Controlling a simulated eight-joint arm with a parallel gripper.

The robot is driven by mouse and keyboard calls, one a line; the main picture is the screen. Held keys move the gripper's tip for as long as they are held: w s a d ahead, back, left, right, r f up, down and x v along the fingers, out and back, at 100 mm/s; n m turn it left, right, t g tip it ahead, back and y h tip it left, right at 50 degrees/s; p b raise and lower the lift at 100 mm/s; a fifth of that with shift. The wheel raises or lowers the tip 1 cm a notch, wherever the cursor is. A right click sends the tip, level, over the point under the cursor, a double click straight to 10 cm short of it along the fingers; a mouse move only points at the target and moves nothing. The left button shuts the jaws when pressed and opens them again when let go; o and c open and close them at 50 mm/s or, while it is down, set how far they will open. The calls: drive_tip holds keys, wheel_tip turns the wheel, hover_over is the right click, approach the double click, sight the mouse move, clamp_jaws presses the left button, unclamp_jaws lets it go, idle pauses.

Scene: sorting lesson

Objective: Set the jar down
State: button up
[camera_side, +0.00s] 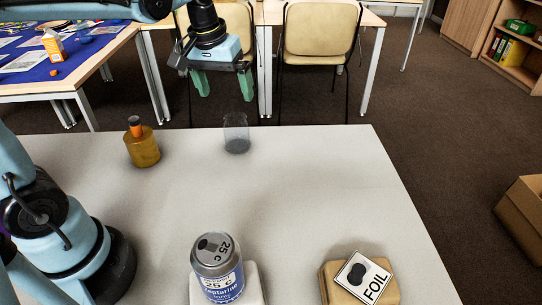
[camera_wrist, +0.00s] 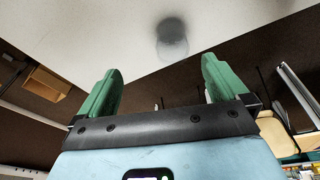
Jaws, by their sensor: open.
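A clear glass jar with a grey lower part (camera_side: 236,140) stands upright on the grey-white table (camera_side: 300,190), near its far edge. It also shows in the wrist view as a round see-through shape (camera_wrist: 172,45), beyond and between the fingertips. My gripper (camera_side: 224,96) has two green fingers spread apart with nothing between them. It is above the jar in the side view, apart from it. The wrist view shows the open fingers too (camera_wrist: 161,66). A silver can labelled "25 C" (camera_side: 220,268) stands on a white block at the front.
An amber bottle with an orange stopper (camera_side: 142,148) stands left of the jar. A "FOIL" card (camera_side: 364,277) rests on a tan block (camera_side: 335,291) at front right. The table's middle and right are clear. Chairs (camera_side: 320,32) stand beyond the far edge.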

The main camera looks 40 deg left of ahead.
drive_tip(key=s+d+f+m+t, duration=0.4)
drive_tip(key=s, duration=0.5)
drive_tip(key=shift+s+d+m+t, duration=0.2)
drive_tip(key=shift+d+m+t, duration=0.05)
drive_tip(key=shift+m+t, duration=0.15)
idle(0.8)
